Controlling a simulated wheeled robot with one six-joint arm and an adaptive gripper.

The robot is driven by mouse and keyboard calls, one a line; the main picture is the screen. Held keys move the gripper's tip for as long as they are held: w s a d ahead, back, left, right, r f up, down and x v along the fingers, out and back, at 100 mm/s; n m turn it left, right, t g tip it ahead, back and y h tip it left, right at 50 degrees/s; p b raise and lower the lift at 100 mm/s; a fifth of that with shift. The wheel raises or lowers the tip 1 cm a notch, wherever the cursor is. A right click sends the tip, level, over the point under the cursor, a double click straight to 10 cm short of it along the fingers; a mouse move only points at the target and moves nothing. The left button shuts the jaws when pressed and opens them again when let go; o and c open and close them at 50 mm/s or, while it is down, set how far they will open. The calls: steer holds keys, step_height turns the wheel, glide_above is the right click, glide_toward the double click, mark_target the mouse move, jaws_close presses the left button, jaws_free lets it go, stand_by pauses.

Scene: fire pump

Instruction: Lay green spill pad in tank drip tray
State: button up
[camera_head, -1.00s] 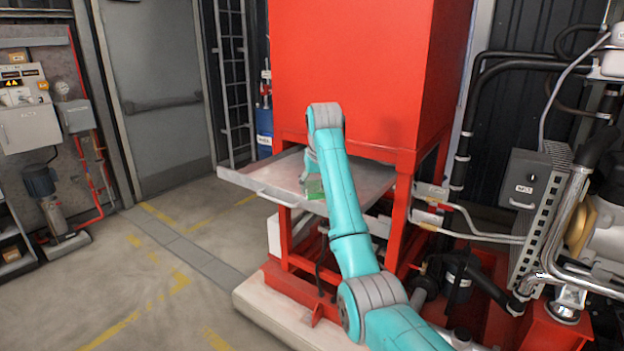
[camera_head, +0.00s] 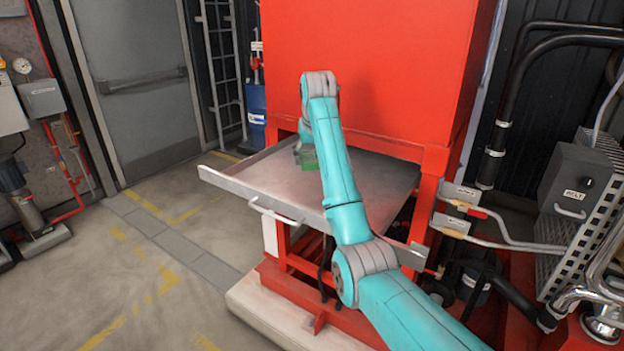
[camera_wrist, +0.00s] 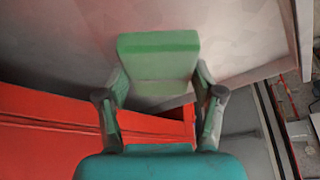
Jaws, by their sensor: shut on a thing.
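My gripper (camera_wrist: 160,92) is shut on the green spill pad (camera_wrist: 158,58), with one finger on each side of it. The pad, a small green block shape, also shows in the head view (camera_head: 308,160), partly hidden behind my arm. The drip tray (camera_head: 262,182) is a wide, flat grey metal tray with a raised rim, under the red tank (camera_head: 375,70). The pad is over the tray's far part in the head view. I cannot tell whether it touches the tray's bottom. The tray floor (camera_wrist: 235,35) fills the upper wrist view.
The red tank frame (camera_head: 432,195) stands close on the right of the tray. Pipes with valves (camera_head: 480,228) and a grey control box (camera_head: 578,183) are further right. A blue cylinder (camera_head: 256,115) stands behind the tray.

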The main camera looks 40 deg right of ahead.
mark_target(310, 187)
steer(key=shift+f, duration=4)
steer(key=o, duration=1)
steer(key=shift+f, duration=0.1)
